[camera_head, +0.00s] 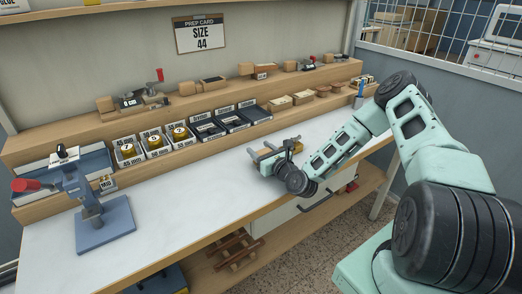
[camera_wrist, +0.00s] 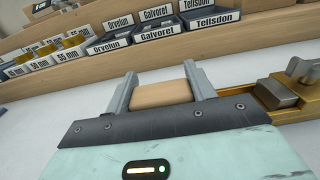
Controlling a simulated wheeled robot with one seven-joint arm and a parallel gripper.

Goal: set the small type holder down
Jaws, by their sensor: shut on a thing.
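The small type holder has a pale wooden handle (camera_wrist: 162,94) and a brass body (camera_wrist: 268,98) with a grey metal block and a thumbscrew, at the right of the wrist view. In the head view a bit of its brass (camera_head: 297,147) shows beside my gripper (camera_head: 263,151). My gripper (camera_wrist: 161,74) is shut on the wooden handle, one grey finger on each side. It is low over the white worktop (camera_head: 205,185), near the right half of the bench. I cannot tell whether the holder touches the worktop. Part of the holder is hidden by my gripper.
Labelled boxes of foil rolls (camera_head: 157,143) and dark boxes (camera_head: 207,127) line the lower shelf. Other wooden-handled tools (camera_head: 202,86) lie on the upper ledge. A blue press (camera_head: 92,210) stands at the left. The worktop between press and gripper is clear.

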